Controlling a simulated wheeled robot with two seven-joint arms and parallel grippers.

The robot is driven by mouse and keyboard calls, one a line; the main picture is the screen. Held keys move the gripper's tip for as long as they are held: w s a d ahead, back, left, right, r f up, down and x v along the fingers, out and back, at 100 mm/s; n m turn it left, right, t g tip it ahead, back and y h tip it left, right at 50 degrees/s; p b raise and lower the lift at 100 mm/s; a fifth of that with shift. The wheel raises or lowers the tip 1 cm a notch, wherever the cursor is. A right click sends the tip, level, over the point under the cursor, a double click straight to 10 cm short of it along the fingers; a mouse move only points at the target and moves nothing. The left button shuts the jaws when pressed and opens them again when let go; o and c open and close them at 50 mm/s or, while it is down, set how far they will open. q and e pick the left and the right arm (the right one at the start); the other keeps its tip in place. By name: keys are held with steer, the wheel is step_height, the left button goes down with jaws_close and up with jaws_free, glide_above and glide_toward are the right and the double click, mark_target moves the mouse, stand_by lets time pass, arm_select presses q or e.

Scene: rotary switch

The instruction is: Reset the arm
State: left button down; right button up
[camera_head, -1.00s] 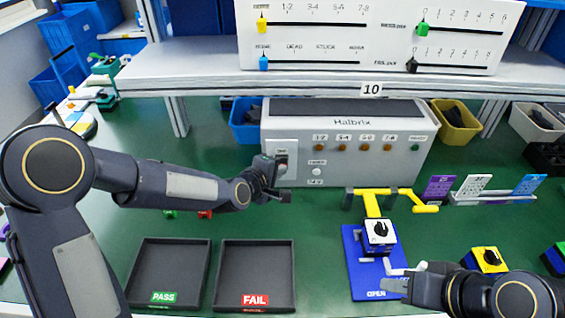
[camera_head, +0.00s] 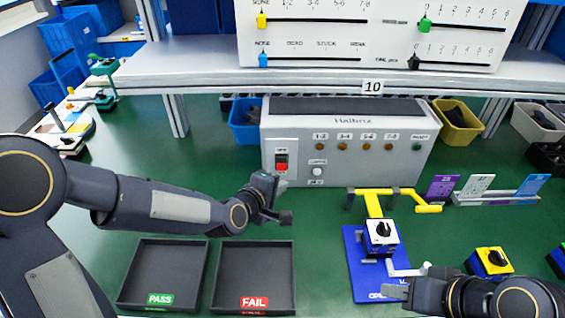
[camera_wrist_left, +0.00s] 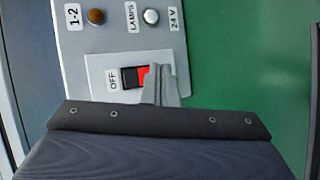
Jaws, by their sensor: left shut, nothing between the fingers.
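My left gripper (camera_head: 280,205) is shut and empty, held in front of the grey Halbrix tester (camera_head: 345,150) and above the bench. In the left wrist view its closed fingertips (camera_wrist_left: 160,85) appear over the edge of the switch plate, just beside the red-and-black rocker switch (camera_wrist_left: 136,77), which is marked OFF. The rocker switch also shows uncovered in the head view (camera_head: 281,163). My right gripper (camera_head: 402,288) is low at the right, close to the light lever (camera_head: 405,270) of the blue fixture (camera_head: 362,270); its jaw state is unclear. A rotary switch (camera_head: 381,233) sits in that fixture under a yellow clamp (camera_head: 390,193).
Two dark trays, PASS (camera_head: 125,275) and FAIL (camera_head: 284,260), lie at the front. Another rotary switch, with a yellow face (camera_head: 492,259), stands at the right. A shelf (camera_head: 200,72) with a slider panel (camera_head: 380,45) hangs above.

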stand_by(0.4)
arm_select(q)
steer(key=s+a+r+m+g+y+p, duration=0.25)
steer(key=s+a+r+m, duration=0.45)
steer(key=s+a, duration=0.55)
steer(key=s+a+m+g+p, duration=0.1)
steer(key=s+a, duration=0.2)
steer(key=s, duration=0.4)
steer(key=s+a+r+m+g+p, duration=0.1)
steer(key=s+a, duration=0.3)
steer(key=s, duration=0.4)
steer(key=shift+s+r+m+g, duration=0.15)
steer(key=shift+r+m+g, duration=0.15)
steer(key=shift+m, duration=0.4)
